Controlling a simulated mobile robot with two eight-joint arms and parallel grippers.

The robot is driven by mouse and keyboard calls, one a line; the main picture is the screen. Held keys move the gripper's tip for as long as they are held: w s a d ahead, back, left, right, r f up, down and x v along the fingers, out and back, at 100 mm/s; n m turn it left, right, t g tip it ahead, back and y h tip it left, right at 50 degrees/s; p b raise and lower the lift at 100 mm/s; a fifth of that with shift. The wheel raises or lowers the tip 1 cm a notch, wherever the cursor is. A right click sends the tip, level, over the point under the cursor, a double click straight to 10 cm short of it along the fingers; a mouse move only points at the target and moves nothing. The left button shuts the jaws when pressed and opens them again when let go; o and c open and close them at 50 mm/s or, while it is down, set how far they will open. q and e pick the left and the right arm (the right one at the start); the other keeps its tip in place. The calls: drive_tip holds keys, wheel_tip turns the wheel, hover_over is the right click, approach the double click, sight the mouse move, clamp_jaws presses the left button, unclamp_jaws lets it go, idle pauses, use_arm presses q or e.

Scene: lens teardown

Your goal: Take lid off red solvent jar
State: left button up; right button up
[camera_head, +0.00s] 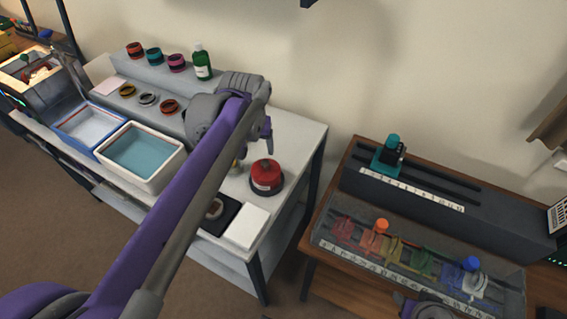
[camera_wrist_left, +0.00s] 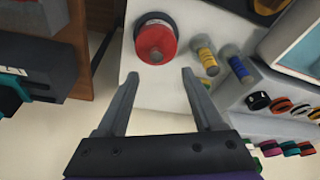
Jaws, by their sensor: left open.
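The red solvent jar (camera_head: 266,178) stands upright near the right end of the white bench. It has a red top with a small knob and a darker base, with a pale label on its side. It also shows in the left wrist view (camera_wrist_left: 156,41), beyond the fingertips. My left gripper (camera_wrist_left: 160,73) is open and empty, its two fingers apart and pointing towards the jar without touching it. In the head view the left gripper (camera_head: 267,130) hangs above and behind the jar. The lid looks seated on the jar.
A white pad (camera_head: 247,226) and a dark mat (camera_head: 216,218) lie in front of the jar. Two tools with a yellow (camera_wrist_left: 206,57) and a blue band (camera_wrist_left: 238,66) stand beside it. A teal-filled tray (camera_head: 142,155) is left. A wooden table (camera_head: 318,262) stands right, across a gap.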

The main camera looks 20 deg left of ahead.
use_arm(q)
drive_tip(key=w, duration=0.1)
hover_over(265, 163)
drive_tip(key=s, duration=0.2)
wheel_tip(265, 163, down, 5)
drive_tip(key=shift+r, duration=0.15)
drive_tip(key=x, duration=0.6)
drive_tip(key=shift+w+d+r+b, duration=0.1)
drive_tip(key=shift+d+b, duration=0.2)
drive_tip(key=shift+b, duration=0.05)
clamp_jaws()
